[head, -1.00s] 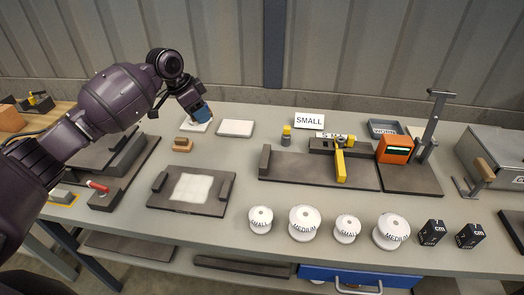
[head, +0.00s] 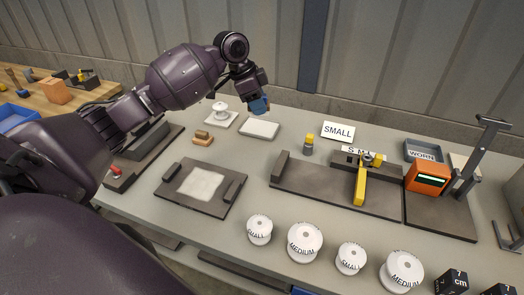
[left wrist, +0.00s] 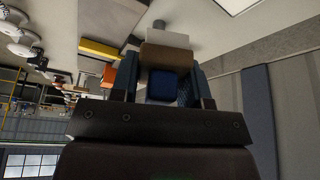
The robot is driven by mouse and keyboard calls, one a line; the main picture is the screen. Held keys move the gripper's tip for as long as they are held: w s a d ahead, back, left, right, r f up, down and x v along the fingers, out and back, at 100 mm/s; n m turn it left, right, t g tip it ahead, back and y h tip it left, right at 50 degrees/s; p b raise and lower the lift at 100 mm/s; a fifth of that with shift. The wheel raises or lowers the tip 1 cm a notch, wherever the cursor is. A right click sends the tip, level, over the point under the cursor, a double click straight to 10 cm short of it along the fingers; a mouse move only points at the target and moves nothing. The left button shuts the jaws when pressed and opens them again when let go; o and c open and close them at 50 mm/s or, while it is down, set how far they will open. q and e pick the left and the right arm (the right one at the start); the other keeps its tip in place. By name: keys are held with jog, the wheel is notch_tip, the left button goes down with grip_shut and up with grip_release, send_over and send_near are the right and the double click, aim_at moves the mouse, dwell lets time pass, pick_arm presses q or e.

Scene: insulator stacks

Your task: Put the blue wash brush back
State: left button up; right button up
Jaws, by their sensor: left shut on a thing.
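My left gripper (head: 258,97) is shut on the blue wash brush (head: 260,106) and holds it above the back of the grey table. In the left wrist view the brush's blue block (left wrist: 161,85) sits between the fingers of the left gripper (left wrist: 159,72). A brown part and a pale end extend beyond the block. Much of the brush is hidden by the fingers in the head view. My right gripper is not in view.
A white insulator (head: 220,109) stands on a white pad, left of another white pad (head: 259,129). A tan brush-like block (head: 203,138) lies nearby. Several insulators stand along the front. A wooden bench (head: 65,103) with a blue bin (head: 14,116) is at left.

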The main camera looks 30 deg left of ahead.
pick_arm(q)
send_over(264, 156)
jog(key=s+a, duration=0.1)
notch_tip(264, 156, down, 6)
notch_tip(264, 156, down, 4)
jog(key=shift+a+f+b, duration=0.1)
jog(key=shift+f+b, duration=0.05)
jog(key=shift+b, duration=0.4)
jog(key=shift+f, duration=0.35)
notch_tip(264, 156, down, 5)
jog(key=shift+f+b, duration=0.2)
jog(key=shift+b, duration=0.25)
jog(key=shift+f, duration=0.15)
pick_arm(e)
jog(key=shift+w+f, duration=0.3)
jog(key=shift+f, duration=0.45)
